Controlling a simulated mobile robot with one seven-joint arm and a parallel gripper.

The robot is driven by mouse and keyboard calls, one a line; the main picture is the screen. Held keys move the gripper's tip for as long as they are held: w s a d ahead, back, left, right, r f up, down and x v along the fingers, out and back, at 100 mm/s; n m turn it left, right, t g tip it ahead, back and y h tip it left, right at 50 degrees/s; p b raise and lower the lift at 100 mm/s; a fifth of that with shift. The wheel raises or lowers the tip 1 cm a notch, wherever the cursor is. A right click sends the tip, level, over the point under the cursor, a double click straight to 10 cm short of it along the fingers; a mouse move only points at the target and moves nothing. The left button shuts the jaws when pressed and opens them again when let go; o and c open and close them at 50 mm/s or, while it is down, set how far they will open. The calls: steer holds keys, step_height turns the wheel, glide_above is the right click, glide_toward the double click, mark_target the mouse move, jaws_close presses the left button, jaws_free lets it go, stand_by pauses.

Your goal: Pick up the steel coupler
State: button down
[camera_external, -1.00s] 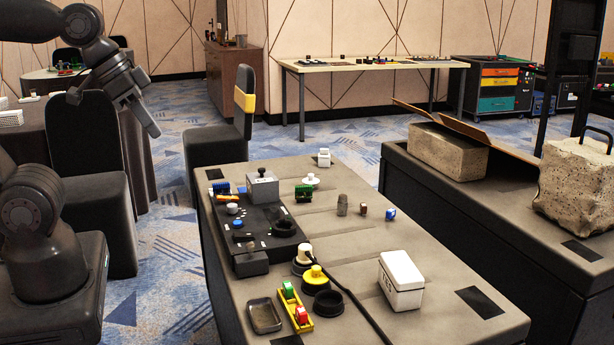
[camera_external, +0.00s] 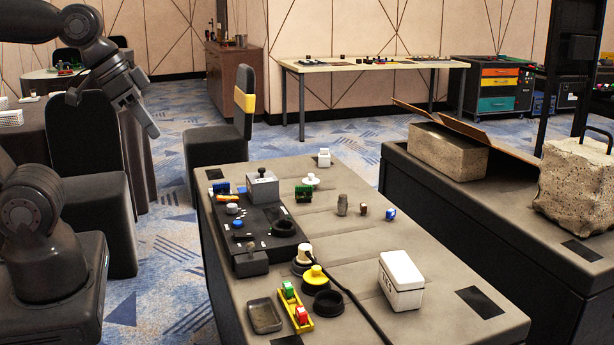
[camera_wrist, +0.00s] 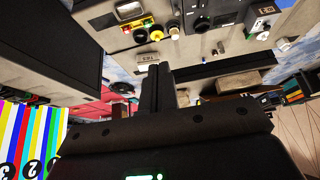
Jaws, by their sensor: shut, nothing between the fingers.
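A small grey, metallic-looking upright cylinder (camera_external: 342,204) stands on the grey table (camera_external: 345,250), right of the black control panel. It may be the steel coupler, but it is too small to be sure. My gripper (camera_external: 151,131) is at the upper left, in the air, well left of the table and far from the cylinder. Its fingers are shut with nothing between them. In the wrist view my gripper (camera_wrist: 157,88) shows its fingers together in front of the tilted scene. I cannot make out the coupler surely in that view.
Right of the cylinder are a small brown piece (camera_external: 363,211) and a blue-and-white piece (camera_external: 390,214). A white box (camera_external: 401,281), a yellow tray (camera_external: 293,308) and a black control panel (camera_external: 262,228) share the table. A dark chair (camera_external: 222,143) stands behind its left edge.

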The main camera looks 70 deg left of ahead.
steer(key=c, duration=2.1)
jaws_free()
steer(key=o, duration=1.1)
steer(key=shift+c, duration=0.2)
